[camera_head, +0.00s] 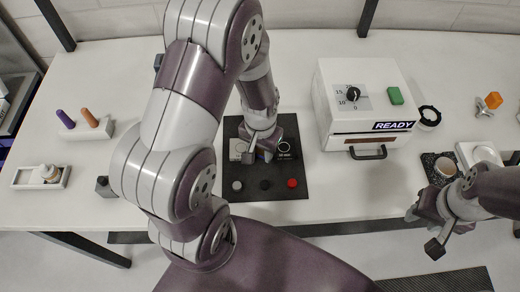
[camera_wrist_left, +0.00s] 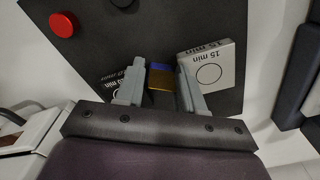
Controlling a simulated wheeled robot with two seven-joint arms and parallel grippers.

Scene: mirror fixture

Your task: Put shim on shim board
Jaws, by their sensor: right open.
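The dark shim board (camera_head: 266,188) lies on the table in the middle of the head view. My left gripper (camera_head: 262,150) is over it, pointing down. In the left wrist view a small blue and golden-brown piece, seemingly the shim (camera_wrist_left: 161,84), fills the gap between the fingers of my left gripper (camera_wrist_left: 161,88), which look shut on it. A white "15 min" tile (camera_wrist_left: 211,68) is right of the fingers, and a dark lettered tile (camera_wrist_left: 118,78) is partly hidden by the left finger. My right gripper (camera_head: 425,232) is open and empty near the table's front right edge.
A red button (camera_head: 292,183) sits at the board's front right, beside a black and a grey one. A white box marked READY (camera_head: 362,95) stands to the right. A peg holder (camera_head: 85,129) and a white tray (camera_head: 40,178) are at left.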

